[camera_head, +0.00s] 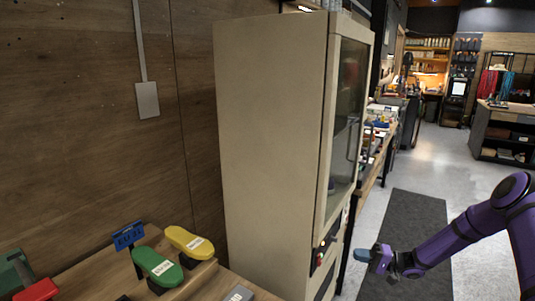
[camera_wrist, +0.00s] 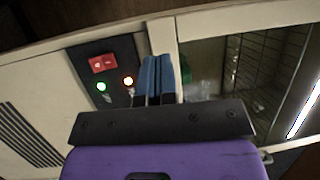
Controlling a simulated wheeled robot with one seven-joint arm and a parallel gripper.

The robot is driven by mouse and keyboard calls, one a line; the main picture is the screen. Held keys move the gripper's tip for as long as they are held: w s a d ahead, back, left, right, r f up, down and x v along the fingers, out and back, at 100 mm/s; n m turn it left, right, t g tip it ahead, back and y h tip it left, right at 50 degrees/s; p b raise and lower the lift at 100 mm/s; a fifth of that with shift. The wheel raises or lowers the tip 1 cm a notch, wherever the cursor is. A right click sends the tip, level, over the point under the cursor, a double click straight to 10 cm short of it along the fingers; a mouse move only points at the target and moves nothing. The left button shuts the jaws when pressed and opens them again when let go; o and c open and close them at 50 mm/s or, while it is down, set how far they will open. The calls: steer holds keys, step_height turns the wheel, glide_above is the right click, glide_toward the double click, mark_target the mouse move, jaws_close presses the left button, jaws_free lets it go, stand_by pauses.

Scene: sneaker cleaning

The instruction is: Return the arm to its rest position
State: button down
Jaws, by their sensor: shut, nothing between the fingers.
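My purple arm reaches in from the right edge of the head view. My gripper (camera_head: 363,255) is at its end, in front of the lower part of a tall beige cabinet (camera_head: 268,130) and apart from its side. In the wrist view my gripper's blue fingers (camera_wrist: 157,72) are together with nothing between them. Behind them is the cabinet's dark control panel (camera_wrist: 112,72) with a red switch (camera_wrist: 103,63), a green light and an orange light. A glass door (camera_wrist: 245,65) with a wire rack behind it is at the right.
A wooden bench (camera_head: 75,277) at the lower left holds a green brush (camera_head: 158,267), a yellow brush (camera_head: 189,242) and a blue sign (camera_head: 129,235). A dark mat (camera_head: 412,215) lies on the grey floor. Shelves and a counter (camera_head: 508,125) stand farther back, with open floor between.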

steer(key=s+a+r+n+g+h, duration=0.15)
steer(key=s+r+h, duration=0.3)
steer(key=r, duration=0.55)
steer(key=s+a+r+n+g+h, duration=0.1)
steer(key=s+a+r+g+h, duration=0.25)
steer(key=r, duration=0.65)
steer(key=s+r+n+g+h, duration=0.2)
steer(key=s+r+h, duration=0.2)
steer(key=s+r, duration=0.5)
steer(key=s+d+r+m+t+h, duration=0.1)
steer(key=s+r+t+h, duration=0.2)
steer(key=s+r, duration=0.4)
steer(key=s+d+r+m+t+h, duration=0.1)
steer(key=s+r+t+h, duration=0.3)
steer(key=s+r, duration=0.4)
steer(key=s+d, duration=0.1)
steer(key=s, duration=0.6)
steer(key=shift+s+t, duration=0.25)
steer(key=shift+t, duration=0.15)
